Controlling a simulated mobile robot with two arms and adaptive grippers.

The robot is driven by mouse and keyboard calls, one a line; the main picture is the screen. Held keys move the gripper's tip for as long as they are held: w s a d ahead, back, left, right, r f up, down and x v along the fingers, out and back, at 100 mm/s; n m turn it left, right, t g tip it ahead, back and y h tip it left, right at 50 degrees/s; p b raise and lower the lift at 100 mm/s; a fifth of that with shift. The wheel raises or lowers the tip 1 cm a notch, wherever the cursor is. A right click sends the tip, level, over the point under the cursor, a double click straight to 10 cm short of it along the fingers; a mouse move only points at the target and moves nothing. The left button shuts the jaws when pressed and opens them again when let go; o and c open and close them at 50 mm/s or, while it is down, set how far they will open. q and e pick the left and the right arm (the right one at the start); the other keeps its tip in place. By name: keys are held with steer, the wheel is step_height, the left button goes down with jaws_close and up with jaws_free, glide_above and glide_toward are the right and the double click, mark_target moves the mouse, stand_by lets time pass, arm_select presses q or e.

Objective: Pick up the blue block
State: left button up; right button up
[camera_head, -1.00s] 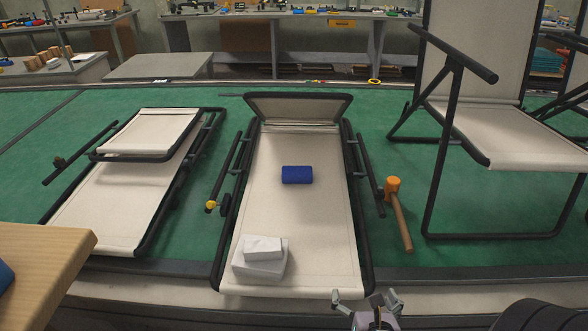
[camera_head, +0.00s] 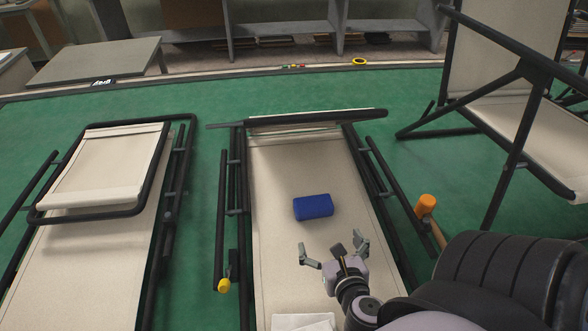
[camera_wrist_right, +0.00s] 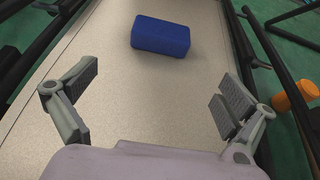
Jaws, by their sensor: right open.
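The blue block (camera_head: 313,207) lies on the beige fabric of the middle folding lounger (camera_head: 290,265), near its raised end. My right gripper (camera_head: 333,250) is open and empty above the fabric, on the near side of the block and slightly to its right. In the right wrist view, the blue block (camera_wrist_right: 160,35) is beyond the open fingers (camera_wrist_right: 150,105), near the top and between them, not touched. My left gripper is not in view.
An orange-headed mallet (camera_head: 427,206) is beside the lounger's right rail. A white object (camera_head: 303,322) lies at the near end of the fabric. Another lounger (camera_head: 80,270) is on the left, and an unfolded chair (camera_head: 490,90) is at the right. Green floor lies between them.

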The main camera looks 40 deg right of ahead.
steer(key=shift+w+d+r, duration=0.1)
steer(key=shift+w, duration=0.2)
steer(key=p, duration=0.1)
glide_toward(315, 206)
steer(key=shift+w+d+f, duration=0.1)
steer(key=shift+w+f, duration=0.15)
steer(key=shift+f, duration=0.1)
steer(key=x, duration=0.3)
steer(key=shift+w+d+f, duration=0.1)
steer(key=shift+w, duration=0.2)
steer(key=shift+x, duration=0.95)
steer(key=shift+w+d+f+p, duration=0.1)
steer(key=shift+w+d+p, duration=0.1)
steer(key=shift+w+p, duration=0.15)
steer(key=x, duration=0.4)
steer(key=shift+w+d, duration=0.15)
steer(key=shift+w, duration=0.05)
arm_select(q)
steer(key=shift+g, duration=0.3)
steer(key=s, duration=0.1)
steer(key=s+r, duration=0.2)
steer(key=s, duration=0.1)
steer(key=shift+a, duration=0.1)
arm_select(e)
steer(key=shift+s, duration=0.1)
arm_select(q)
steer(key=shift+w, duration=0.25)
arm_select(e)
steer(key=c, duration=0.8)
